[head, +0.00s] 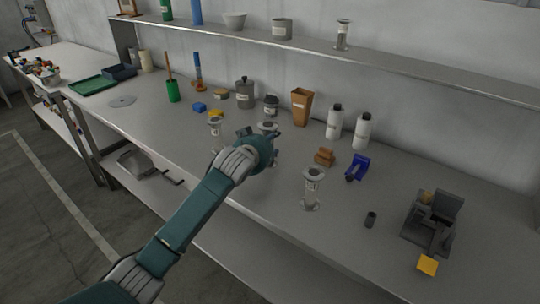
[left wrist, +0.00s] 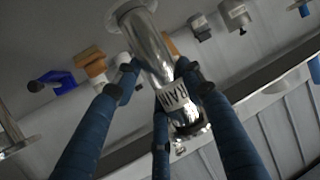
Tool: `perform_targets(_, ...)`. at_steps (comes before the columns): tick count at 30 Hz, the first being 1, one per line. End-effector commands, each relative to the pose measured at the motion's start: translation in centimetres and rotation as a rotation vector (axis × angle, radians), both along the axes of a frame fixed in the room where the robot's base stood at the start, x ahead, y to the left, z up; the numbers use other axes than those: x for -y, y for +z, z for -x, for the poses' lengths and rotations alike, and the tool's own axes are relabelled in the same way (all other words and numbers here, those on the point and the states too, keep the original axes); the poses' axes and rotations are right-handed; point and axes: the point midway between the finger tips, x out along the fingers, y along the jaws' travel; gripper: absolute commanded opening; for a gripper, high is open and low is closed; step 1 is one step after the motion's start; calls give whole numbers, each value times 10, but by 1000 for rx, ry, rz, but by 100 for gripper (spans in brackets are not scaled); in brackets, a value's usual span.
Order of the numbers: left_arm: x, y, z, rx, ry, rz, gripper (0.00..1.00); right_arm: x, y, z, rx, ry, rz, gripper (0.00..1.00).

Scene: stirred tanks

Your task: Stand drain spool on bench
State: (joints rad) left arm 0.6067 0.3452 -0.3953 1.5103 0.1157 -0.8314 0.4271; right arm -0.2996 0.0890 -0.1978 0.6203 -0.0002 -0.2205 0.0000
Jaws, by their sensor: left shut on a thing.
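The drain spool (left wrist: 156,50) is a shiny metal pipe piece with a flange at its end and a white label whose letters partly read "RAIN". My left gripper (head: 266,146) has its blue fingers closed around the spool's body; the gripper also shows in the left wrist view (left wrist: 160,82). In the head view only the spool's top flange (head: 268,126) shows clearly above the gripper; its lower part is hidden. The gripper is over the front part of the grey bench (head: 345,235). Whether the spool's base touches the bench cannot be told. My right gripper is out of view.
A similar flanged spool (head: 312,190) stands right of the gripper, and another (head: 215,127) stands to the left. A brown block (head: 324,157), blue holder (head: 357,168) and white bottles (head: 362,132) are behind. A dark fixture (head: 430,225) sits at right. Bench near the front left is clear.

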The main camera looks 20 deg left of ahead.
Motion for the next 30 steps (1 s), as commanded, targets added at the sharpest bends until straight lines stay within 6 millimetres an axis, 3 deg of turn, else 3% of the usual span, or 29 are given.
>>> perform_targets(5,0,-14,0,2,0,0,0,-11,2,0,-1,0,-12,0)
perform_targets(12,1,-48,0,1,0,1,0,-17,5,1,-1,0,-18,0)
perform_targets(26,1,-56,-1,4,-1,1,0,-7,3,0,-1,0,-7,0)
perform_targets(27,0,-56,0,2,0,0,48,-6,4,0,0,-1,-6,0)
perform_targets(29,0,-56,0,2,0,0,59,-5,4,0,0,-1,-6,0)
perform_targets(30,0,-56,0,1,0,0,59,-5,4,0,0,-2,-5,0)
